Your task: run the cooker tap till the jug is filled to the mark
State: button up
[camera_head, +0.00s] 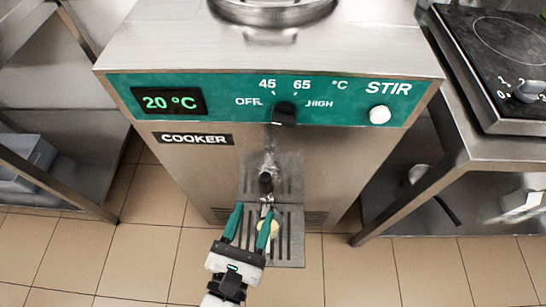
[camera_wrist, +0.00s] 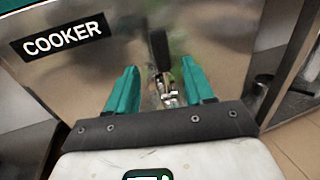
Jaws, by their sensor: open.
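The cooker (camera_head: 180,165) is a steel cabinet with a green panel. Its display (camera_head: 168,102) reads 20 °C. The tap (camera_head: 266,183) is on its lower front, with a black handle and metal body. The tap also shows in the wrist view (camera_wrist: 160,50), its handle upright there. My gripper (camera_head: 256,209) is open and empty, its green fingers on either side of the lower tap in the picture; contact cannot be told. A pale yellow thing (camera_head: 268,229) shows below the tap, mostly behind the fingers. It may be the jug's content; jug, mark and level cannot be made out.
A slotted drip tray (camera_head: 290,245) lies below the tap. The panel has a black knob (camera_head: 284,113) and a white STIR button (camera_head: 379,114). A steel shelf (camera_head: 60,185) stands left. A hob (camera_head: 500,60) on a steel table is at right. Tiled floor is open in front.

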aim_at(269, 174)
jog(key=b+x, duration=0.1)
jog(key=x, duration=0.9)
jog(key=shift+w+d, duration=0.2)
jog(key=shift+w, duration=0.1)
grip_shut()
